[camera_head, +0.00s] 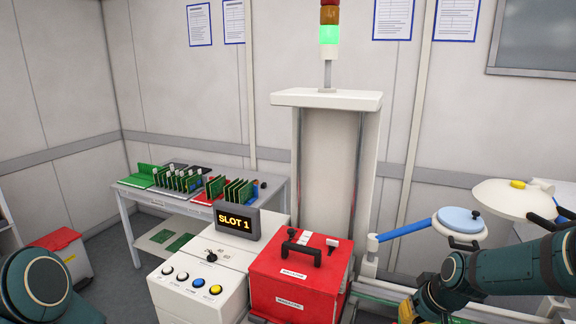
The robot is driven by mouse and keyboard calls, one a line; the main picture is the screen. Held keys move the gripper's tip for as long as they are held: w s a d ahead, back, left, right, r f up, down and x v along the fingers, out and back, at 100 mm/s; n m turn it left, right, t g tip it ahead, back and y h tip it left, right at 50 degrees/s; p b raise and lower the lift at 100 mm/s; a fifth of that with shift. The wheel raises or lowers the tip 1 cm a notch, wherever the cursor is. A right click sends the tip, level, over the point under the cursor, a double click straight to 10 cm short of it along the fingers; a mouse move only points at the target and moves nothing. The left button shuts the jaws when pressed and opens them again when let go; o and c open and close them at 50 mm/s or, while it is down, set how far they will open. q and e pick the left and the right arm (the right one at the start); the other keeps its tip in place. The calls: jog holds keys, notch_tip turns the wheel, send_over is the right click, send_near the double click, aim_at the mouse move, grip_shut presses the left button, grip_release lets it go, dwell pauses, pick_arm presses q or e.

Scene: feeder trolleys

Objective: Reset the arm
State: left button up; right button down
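My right arm comes in from the right edge, dark teal with black joints. My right gripper (408,312) shows only in part at the bottom edge, as a yellowish piece by the arm's end; its fingers are cut off or hidden. My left arm shows only as a rounded teal joint at the lower left corner; the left gripper is out of view. A red magazine box (297,283) with a black handle stands at the lower middle, left of the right gripper and apart from it.
A white control box (195,290) with buttons and a "SLOT 1" display (236,222) stands left of the magazine. A table (205,203) holds green boards. A white column (335,165) with a green-lit signal tower (329,33) stands behind. A blue-lidded round part (459,220) is near my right arm.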

jog(key=s+a+f+g, duration=0.1)
jog(key=a+f, duration=0.2)
jog(key=f, duration=0.3)
jog(key=s+a+f, duration=0.2)
jog(key=a+f, duration=0.1)
jog(key=f, duration=0.2)
jog(key=s+a+f+m+g+y, duration=0.2)
jog(key=s+a+f+g, duration=0.1)
jog(key=s+a+f, duration=1.25)
jog(key=w+f+n+t+b, duration=0.1)
jog(key=w+f+b, duration=0.4)
jog(key=b, duration=0.4)
jog(key=shift+a+f+t, duration=0.4)
jog(key=shift+f, duration=0.05)
jog(key=shift+d, duration=0.1)
